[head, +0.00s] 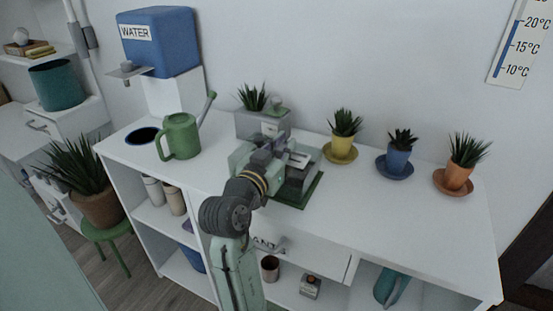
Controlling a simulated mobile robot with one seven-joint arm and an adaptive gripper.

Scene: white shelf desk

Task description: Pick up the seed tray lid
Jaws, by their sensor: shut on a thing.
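The seed tray (312,190) has a dark green base and lies on the white desk top, right of my arm. A grey block stands in it. The grey, see-through seed tray lid (250,122) with a green knob shows just beyond my gripper, in front of a spiky plant. My gripper (277,143) is over the left back part of the tray, at the near side of the lid. It is shut on the lid, but the wrist hides the fingertips and the exact grip. I cannot tell how far the lid is from the tray.
A green watering can (180,136) and a blue water tank (160,42) stand on the left. Yellow (341,146), blue (398,160) and orange (459,176) plant pots on saucers line the back right. The front right of the desk top (410,215) is clear.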

